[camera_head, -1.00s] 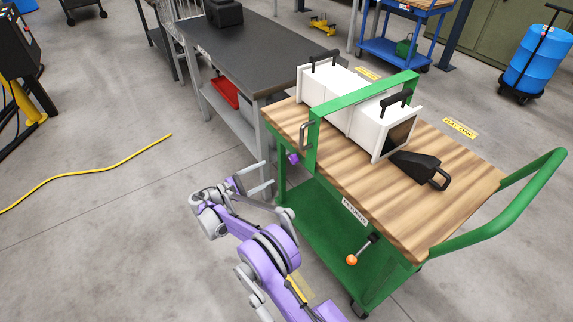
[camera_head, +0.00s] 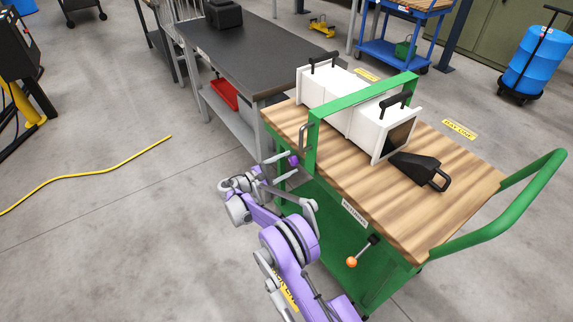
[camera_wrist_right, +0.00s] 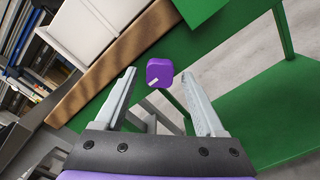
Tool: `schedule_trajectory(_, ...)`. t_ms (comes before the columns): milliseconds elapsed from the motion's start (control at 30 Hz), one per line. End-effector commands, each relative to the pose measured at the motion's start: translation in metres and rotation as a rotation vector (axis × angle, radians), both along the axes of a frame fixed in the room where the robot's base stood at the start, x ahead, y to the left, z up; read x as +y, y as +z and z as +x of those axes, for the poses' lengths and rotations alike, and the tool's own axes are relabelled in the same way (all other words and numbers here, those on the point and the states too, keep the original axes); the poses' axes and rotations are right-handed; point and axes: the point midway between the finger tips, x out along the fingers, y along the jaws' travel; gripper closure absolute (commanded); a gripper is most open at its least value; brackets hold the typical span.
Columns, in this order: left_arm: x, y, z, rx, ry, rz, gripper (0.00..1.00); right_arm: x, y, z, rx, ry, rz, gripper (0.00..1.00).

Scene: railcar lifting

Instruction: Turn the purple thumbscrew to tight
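The purple thumbscrew (camera_head: 293,161) sits at the near left corner of the green cart, just below the wooden top. In the right wrist view the thumbscrew (camera_wrist_right: 160,71) is a rounded purple block with a small white mark on its face. My right gripper (camera_head: 283,168) is close to it. Its fingers (camera_wrist_right: 159,78) are open, one on each side of the thumbscrew in the picture, with a visible gap to each. I cannot tell how far the tips reach along it. My left gripper is out of view.
The cart's wooden top (camera_head: 440,215) carries a white case (camera_head: 340,118) under a green frame (camera_head: 312,148) and a black wedge-like block (camera_head: 415,170). An orange-knobbed lever (camera_head: 351,262) sticks out of the cart's side. A dark-topped table (camera_head: 255,58) stands behind left.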

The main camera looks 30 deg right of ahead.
Motion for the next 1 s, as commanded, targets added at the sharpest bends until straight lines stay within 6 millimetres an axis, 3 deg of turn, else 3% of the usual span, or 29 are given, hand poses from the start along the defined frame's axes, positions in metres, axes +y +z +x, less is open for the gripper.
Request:
schedule_trajectory(67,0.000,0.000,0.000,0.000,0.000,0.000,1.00,0.000,0.000,0.000,0.000,0.000,0.000,0.44)
schedule_trajectory(367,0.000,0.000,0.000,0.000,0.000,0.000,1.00,0.000,0.000,0.000,0.000,0.000,0.000,0.98)
schedule_trajectory(733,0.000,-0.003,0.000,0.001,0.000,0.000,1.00,0.000,-0.001,0.000,-0.035,-0.001,0.003,1.00)
schedule_trajectory(1000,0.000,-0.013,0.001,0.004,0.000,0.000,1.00,0.000,-0.002,0.000,-0.190,-0.001,0.016,1.00)
